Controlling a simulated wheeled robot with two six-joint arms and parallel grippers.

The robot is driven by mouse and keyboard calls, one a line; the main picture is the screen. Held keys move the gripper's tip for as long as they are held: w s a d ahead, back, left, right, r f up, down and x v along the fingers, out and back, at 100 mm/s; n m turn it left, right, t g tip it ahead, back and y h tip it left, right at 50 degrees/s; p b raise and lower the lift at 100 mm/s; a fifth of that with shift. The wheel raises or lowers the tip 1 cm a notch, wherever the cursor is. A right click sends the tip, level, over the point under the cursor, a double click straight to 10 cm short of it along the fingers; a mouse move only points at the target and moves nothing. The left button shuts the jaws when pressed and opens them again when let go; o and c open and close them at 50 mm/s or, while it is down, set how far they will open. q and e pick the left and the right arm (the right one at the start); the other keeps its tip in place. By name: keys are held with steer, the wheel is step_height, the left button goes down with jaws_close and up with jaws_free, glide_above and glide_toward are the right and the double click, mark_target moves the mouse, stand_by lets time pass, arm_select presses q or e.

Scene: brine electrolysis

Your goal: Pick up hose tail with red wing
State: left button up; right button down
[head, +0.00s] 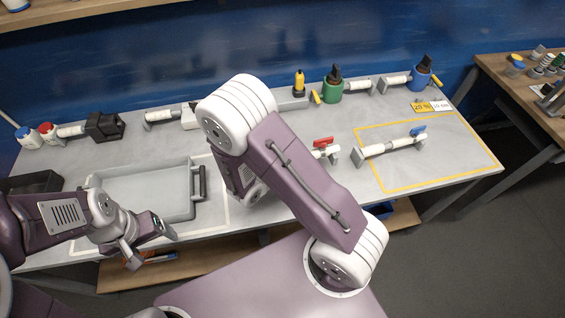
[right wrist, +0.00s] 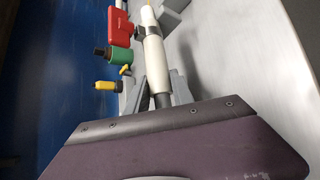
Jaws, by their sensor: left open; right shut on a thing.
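The hose tail with red wing shows in the right wrist view as a white tube (right wrist: 155,65) with a red wing (right wrist: 120,28) near its far end. My right gripper (right wrist: 157,92) is shut on its white tube, one grey finger on each side. In the head view the red wing (head: 323,142) and a short white end stick out past my right arm, which hides the right gripper and the rest of the tube. I cannot tell whether the tube is clear of its supports. My left gripper (head: 150,248) is open and empty at the tray's front left.
A similar hose tail with blue wing (head: 417,131) rests on grey supports inside the yellow outline (head: 440,183). A grey tray (head: 145,190) stands at left. The outlined area's right part is clear.

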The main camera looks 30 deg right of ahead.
mark_target(314, 154)
steer(key=s+d+r+p, duration=0.1)
steer(key=s+d+r, duration=0.1)
steer(key=r, duration=0.1)
steer(key=shift+s+d+p, duration=0.3)
steer(key=shift+s+d, duration=0.05)
steer(key=p, duration=0.3)
steer(key=s+d+r+p, duration=0.1)
steer(key=p, duration=0.3)
steer(key=shift+s+d+r, duration=0.2)
steer(key=shift+d, duration=0.05)
steer(key=shift+s+d+f+p, duration=0.15)
steer(key=shift+s+f+p, duration=0.05)
steer(key=shift+p, duration=0.25)
steer(key=shift+f, duration=0.1)
